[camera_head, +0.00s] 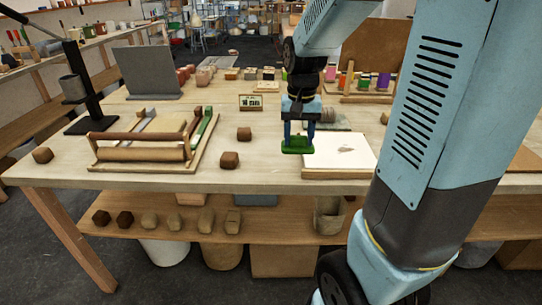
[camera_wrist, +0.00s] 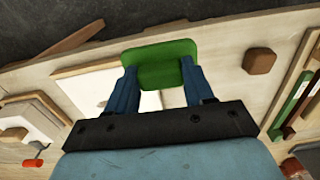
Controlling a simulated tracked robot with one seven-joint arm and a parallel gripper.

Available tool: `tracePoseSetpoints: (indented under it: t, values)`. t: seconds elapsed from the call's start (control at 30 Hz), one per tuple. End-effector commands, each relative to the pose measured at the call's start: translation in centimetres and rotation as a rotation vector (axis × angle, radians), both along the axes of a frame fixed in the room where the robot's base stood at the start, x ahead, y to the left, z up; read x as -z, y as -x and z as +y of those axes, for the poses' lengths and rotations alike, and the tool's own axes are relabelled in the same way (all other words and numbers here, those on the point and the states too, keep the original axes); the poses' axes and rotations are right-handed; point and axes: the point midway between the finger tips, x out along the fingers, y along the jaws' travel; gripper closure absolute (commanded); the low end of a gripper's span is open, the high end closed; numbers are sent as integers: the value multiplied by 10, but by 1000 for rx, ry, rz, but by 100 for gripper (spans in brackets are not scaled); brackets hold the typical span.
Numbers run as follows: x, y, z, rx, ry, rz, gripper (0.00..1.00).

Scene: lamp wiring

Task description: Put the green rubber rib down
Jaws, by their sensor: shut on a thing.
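The green rubber rib (camera_head: 297,146) is a small rounded green piece between the fingertips of my gripper (camera_head: 299,136). It is held above the table (camera_head: 262,172), in front of the left part of a white board. In the wrist view the rib (camera_wrist: 162,62) spans the tips of both blue fingers of my gripper (camera_wrist: 160,80), which is shut on it. The exact height of the rib above the table is hard to tell.
The white slab (camera_head: 340,150) lies just right of the gripper. Brown blocks (camera_head: 229,160) and (camera_head: 244,133) stand to the left. A wooden roller frame (camera_head: 150,153) stands farther left. Clear table lies between the blocks and the slab.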

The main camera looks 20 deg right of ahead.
Motion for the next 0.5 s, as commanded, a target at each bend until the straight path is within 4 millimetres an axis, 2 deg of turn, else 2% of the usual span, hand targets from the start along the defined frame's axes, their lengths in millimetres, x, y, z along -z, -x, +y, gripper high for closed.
tracePoseSetpoints:
  t: [0.5]
  values:
    - [36,-79,26,-29,0,2,81]
